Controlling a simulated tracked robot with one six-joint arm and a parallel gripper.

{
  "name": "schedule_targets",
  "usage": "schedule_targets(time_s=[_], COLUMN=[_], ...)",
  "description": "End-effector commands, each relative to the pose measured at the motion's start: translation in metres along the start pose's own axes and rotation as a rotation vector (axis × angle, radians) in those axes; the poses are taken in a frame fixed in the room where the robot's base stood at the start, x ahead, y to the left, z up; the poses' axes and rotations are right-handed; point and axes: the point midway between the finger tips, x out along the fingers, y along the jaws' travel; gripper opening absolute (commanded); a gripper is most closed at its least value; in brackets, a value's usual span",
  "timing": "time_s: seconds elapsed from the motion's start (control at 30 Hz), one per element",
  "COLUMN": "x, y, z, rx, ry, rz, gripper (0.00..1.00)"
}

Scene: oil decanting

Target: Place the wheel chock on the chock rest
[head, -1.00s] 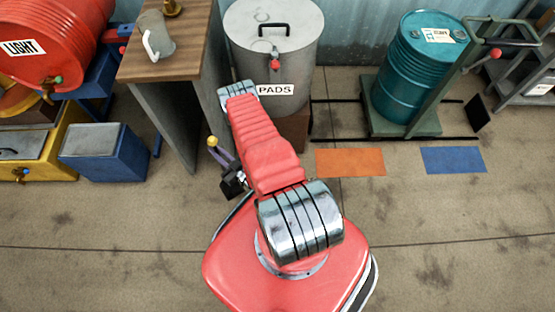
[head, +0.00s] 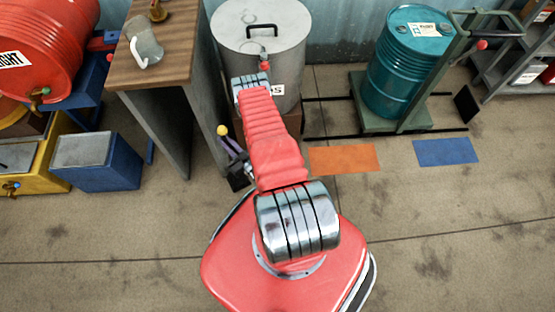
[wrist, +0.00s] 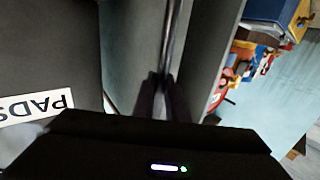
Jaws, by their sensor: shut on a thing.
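My gripper shows in the wrist view as two dark fingertips (wrist: 165,95) close together. In the head view a black block (head: 238,177) with a thin rod and yellow knob (head: 222,130) is just left of my red arm. It looks like the wheel chock with a handle, partly hidden by the arm. It is in front of the gap between the wooden-topped bench (head: 175,68) and the grey PADS drum (head: 285,50). I cannot single out the chock rest.
A teal drum (head: 405,70) stands on a green trolley at the right, with a black plate (head: 467,104) beside it. Orange (head: 344,159) and blue (head: 446,152) patches mark the floor. A blue box (head: 97,165) stands at the left. The front floor is clear.

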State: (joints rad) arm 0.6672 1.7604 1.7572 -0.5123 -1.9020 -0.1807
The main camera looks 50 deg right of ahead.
Motion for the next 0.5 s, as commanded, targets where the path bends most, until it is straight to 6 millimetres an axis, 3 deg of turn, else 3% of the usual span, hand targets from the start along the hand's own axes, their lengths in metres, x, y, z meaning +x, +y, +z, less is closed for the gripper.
schedule_targets(time_s=[0.1, 0.5], x=[-0.003, -0.028], y=[0.033, 0.134], z=[-0.005, -0.016], rx=[-0.002, -0.002], ry=[0.006, 0.006], rz=[0.058, 0.241], gripper=[0.0, 0.0])
